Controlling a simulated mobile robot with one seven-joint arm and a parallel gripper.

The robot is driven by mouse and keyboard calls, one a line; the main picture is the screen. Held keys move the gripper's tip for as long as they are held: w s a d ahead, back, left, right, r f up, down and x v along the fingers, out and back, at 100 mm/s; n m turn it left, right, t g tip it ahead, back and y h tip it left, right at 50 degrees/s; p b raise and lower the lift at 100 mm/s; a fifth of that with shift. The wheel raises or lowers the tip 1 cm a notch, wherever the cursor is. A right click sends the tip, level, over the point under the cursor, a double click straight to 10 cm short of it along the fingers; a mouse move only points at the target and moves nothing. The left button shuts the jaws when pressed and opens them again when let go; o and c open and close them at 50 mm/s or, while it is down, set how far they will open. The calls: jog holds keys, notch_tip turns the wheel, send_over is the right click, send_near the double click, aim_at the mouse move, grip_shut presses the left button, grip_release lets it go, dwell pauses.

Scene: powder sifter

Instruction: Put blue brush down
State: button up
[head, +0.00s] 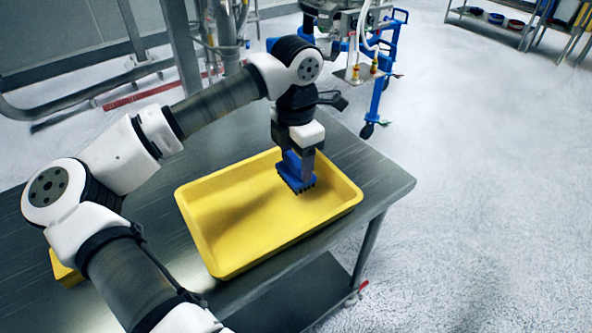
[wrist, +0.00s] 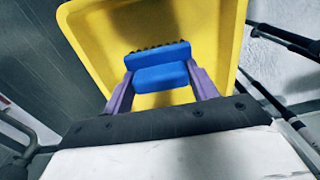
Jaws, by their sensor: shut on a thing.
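The blue brush (head: 296,172) has a blue block and dark bristles that point down. My gripper (head: 304,160) is shut on it, over the right half of the yellow tray (head: 215,262). In the wrist view, the two purple fingers of my gripper (wrist: 161,82) press on both sides of the blue brush (wrist: 160,66). The yellow tray (wrist: 98,52) lies behind and below it there. I cannot tell whether the bristles touch the tray floor. The tray looks empty apart from the brush held over it.
The tray stands on a steel table (head: 385,190), whose right edge is close by. A yellow object (head: 64,270) is partly hidden behind my arm at the left. A blue wheeled frame (head: 384,70) stands behind the table. Bare table shows around the tray.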

aim_at(296, 173)
jog(key=shift+f+p, duration=0.4)
jog(key=shift+f, duration=1.8)
jog(key=shift+f, duration=0.1)
jog(key=shift+f, duration=0.1)
jog(key=o, duration=0.9)
jog(key=shift+o, duration=0.2)
jog(key=shift+r, duration=0.35)
notch_tip(296, 173, up, 12)
jog(key=shift+f+b, duration=0.1)
jog(key=shift+b, duration=0.95)
